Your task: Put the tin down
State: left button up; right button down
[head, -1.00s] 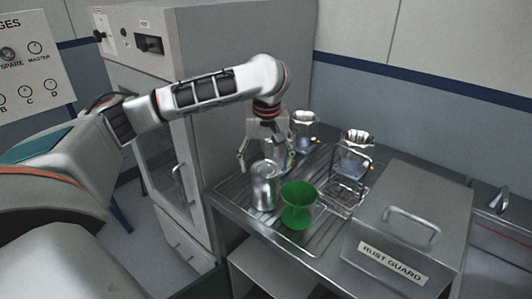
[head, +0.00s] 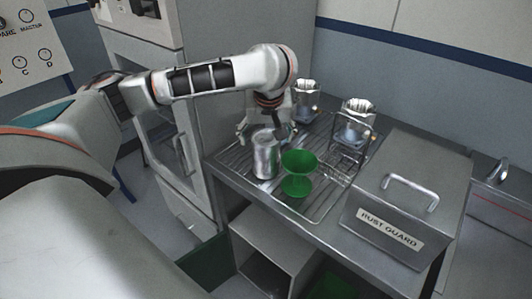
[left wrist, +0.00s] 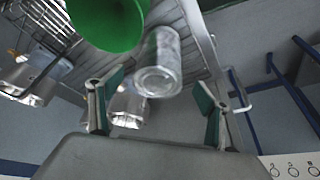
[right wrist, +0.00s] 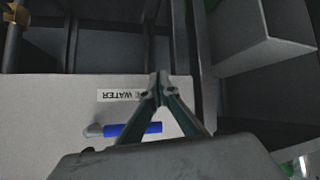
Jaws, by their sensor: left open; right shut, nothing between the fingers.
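The tin (head: 265,157), a plain silver can, stands upright on the wire rack, just left of the green funnel-shaped cup (head: 299,172).
The wire rack (head: 318,215) lies on a steel bench. Behind stand faceted metal vessels (head: 307,100) (head: 357,122) and a wire holder. A "RUST GUARD" box (head: 410,185) fills the right side. A "WATER" panel (right wrist: 60,110) with a blue handle lies beyond my right gripper.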

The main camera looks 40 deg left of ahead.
pick_arm(q)
jog(key=shift+x, duration=2.9)
jog(key=shift+w, duration=0.15)
jog(key=shift+a+r, duration=0.1)
jog(key=shift+r, duration=0.05)
jog(key=c, duration=1.9)
notch_tip(320, 180, up, 20)
